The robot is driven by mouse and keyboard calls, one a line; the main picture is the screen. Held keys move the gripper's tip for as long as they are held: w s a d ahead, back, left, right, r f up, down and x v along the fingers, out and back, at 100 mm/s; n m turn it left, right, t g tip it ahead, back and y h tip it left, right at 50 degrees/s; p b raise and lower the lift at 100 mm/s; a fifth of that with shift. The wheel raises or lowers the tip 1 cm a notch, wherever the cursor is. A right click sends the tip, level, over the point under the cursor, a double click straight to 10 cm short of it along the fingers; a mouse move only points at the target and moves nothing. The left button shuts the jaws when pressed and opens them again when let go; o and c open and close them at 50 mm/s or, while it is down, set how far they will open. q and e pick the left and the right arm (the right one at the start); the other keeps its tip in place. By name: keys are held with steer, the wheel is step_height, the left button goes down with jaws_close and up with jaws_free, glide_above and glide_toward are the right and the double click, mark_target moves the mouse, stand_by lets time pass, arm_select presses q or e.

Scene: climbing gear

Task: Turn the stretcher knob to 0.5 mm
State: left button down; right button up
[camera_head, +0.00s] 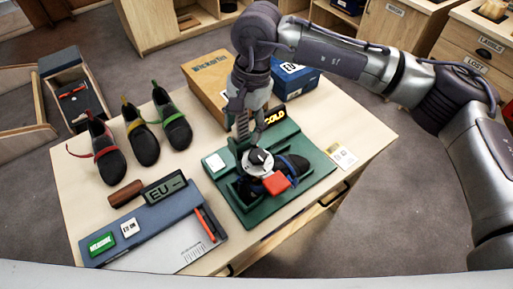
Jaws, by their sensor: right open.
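The stretcher (224,193) is a green base on the table, with a dark climbing shoe (293,167) mounted on it. A round white dial with a black knob (259,157) stands over the shoe, and a red block (276,183) sits just below it. The dial's marks are too small to read. My right gripper (247,138) reaches down from above, its fingers just behind the knob and open. I cannot tell whether they touch the knob. My left gripper is not in view.
Several climbing shoes (139,139) stand at the table's back left. A blue-grey measuring board (155,228) lies at the front left. Cardboard and blue boxes (207,76) stand behind the stretcher. A small white card (342,155) lies to its right.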

mark_target(258, 155)
steer(key=shift+t+h, duration=0.4)
steer(key=shift+h, duration=0.4)
steer(key=d+f+p, duration=0.1)
steer(key=f, duration=0.3)
steer(key=w+d+f+p, duration=0.1)
steer(key=f+p, duration=0.1)
steer(key=f, duration=0.1)
steer(key=w+d+f+p, duration=0.1)
steer(key=f+p, duration=0.1)
steer(key=f, duration=0.2)
steer(key=shift+f, duration=0.9)
steer(key=c, duration=0.9)
steer(key=shift+o, duration=0.2)
steer(key=shift+f, duration=0.1)
steer(key=m+b, duration=1.3)
steer(key=b, duration=0.6)
steer(key=shift+f, duration=0.2)
steer(key=shift+s+r+m+b, duration=0.1)
steer(key=shift+r+m+b, duration=0.05)
steer(key=shift+m+b, duration=0.85)
steer(key=shift+r+m+b, duration=0.1)
steer(key=shift+m+b, duration=0.7)
steer(key=shift+m, duration=0.4)
